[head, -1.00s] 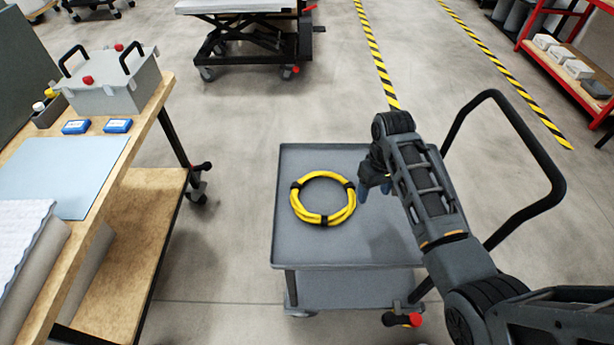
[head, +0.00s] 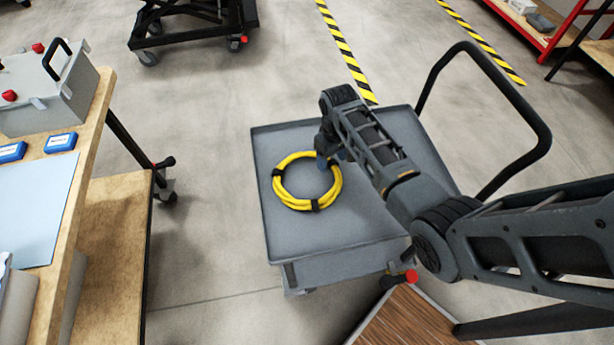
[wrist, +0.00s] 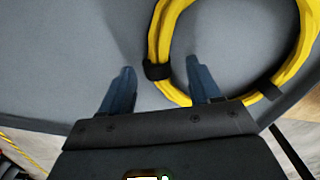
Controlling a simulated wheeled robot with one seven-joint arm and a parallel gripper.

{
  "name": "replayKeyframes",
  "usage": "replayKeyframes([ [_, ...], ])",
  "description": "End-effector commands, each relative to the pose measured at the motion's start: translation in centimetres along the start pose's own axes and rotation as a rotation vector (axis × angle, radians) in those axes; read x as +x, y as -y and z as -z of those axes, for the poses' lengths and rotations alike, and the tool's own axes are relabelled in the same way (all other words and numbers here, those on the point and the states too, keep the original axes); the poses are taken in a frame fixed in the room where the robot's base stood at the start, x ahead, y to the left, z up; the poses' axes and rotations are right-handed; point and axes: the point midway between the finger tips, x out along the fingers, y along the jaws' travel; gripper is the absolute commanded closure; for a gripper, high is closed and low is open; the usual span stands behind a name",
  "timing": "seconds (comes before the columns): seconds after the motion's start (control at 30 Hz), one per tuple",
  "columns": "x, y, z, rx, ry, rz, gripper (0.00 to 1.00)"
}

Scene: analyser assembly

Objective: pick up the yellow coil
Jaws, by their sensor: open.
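The yellow coil (head: 285,194) lies flat on the top of the grey cart (head: 345,225), bound with black straps. In the wrist view the coil (wrist: 302,40) fills the upper right, with one black strap near its left side. My gripper (head: 333,160) is at the coil's far right edge in the head view. In the wrist view its two blue fingers (wrist: 160,85) are spread apart and empty. The right finger overlaps the inside of the ring and the left finger is outside it, with the coil's band running between them. Whether the fingers touch the coil cannot be told.
The cart's black push handle (head: 540,120) rises at its right. A wooden workbench (head: 110,100) with a grey case (head: 45,95) and blue boxes (head: 60,142) stands at left. A lift table (head: 190,25) stands behind. Floor between bench and cart is clear.

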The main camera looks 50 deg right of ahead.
Motion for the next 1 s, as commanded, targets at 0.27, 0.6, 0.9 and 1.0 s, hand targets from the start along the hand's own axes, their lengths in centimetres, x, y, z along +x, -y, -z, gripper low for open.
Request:
replayKeyframes([
  [0.27,1.12,0.01,0.03,0.000,-0.001,0.000,0.38],
  [0.6,1.09,0.00,0.02,0.000,-0.001,-0.001,0.62],
  [0.9,1.08,0.01,0.02,0.000,-0.001,-0.001,0.90],
  [1.0,1.08,0.01,0.02,0.000,-0.001,-0.001,1.00],
])
